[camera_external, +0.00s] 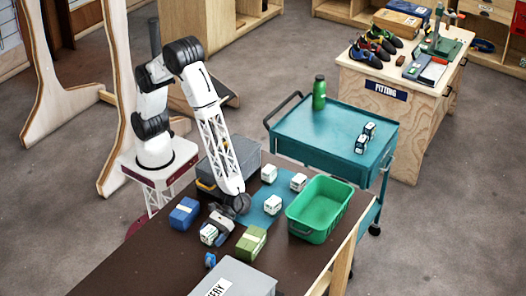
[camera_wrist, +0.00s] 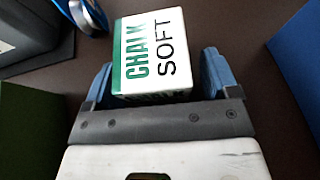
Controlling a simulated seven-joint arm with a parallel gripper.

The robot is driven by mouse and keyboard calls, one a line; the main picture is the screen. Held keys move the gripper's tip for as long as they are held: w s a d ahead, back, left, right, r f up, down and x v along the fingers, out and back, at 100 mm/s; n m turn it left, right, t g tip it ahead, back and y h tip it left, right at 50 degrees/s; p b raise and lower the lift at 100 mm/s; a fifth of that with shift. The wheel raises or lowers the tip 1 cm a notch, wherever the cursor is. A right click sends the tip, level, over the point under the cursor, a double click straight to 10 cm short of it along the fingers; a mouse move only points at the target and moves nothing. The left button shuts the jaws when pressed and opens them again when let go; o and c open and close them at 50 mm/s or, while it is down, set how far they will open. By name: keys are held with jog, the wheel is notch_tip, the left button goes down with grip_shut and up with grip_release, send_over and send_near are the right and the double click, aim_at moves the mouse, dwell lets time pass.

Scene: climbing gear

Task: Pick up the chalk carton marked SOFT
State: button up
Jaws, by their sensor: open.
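The chalk carton marked SOFT (camera_wrist: 155,52) is white with a green band, and its CHALK and SOFT lettering is readable in the wrist view. It stands on the dark tabletop, and in the outside view the carton (camera_external: 208,235) is at the front, partly hidden by my gripper. My gripper (camera_wrist: 156,80) is open, with one blue finger at the left of the carton and one at the right. The near part of the carton lies between the fingers, with a visible gap at the right finger. In the outside view my gripper (camera_external: 222,222) is low over the table.
A blue box (camera_external: 184,213) and a green box (camera_external: 251,243) stand close on either side. A blue metal piece (camera_external: 210,260) and a grey box (camera_external: 235,278) are in front. Three similar cartons are near the teal mat (camera_external: 256,213), beside a green crate (camera_external: 343,205).

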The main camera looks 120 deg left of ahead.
aim_at(211, 229)
dwell(0.4)
jog(key=c, duration=1)
jog(key=shift+c, duration=0.2)
jog(key=shift+r, duration=0.15)
jog(key=shift+r, duration=4.9)
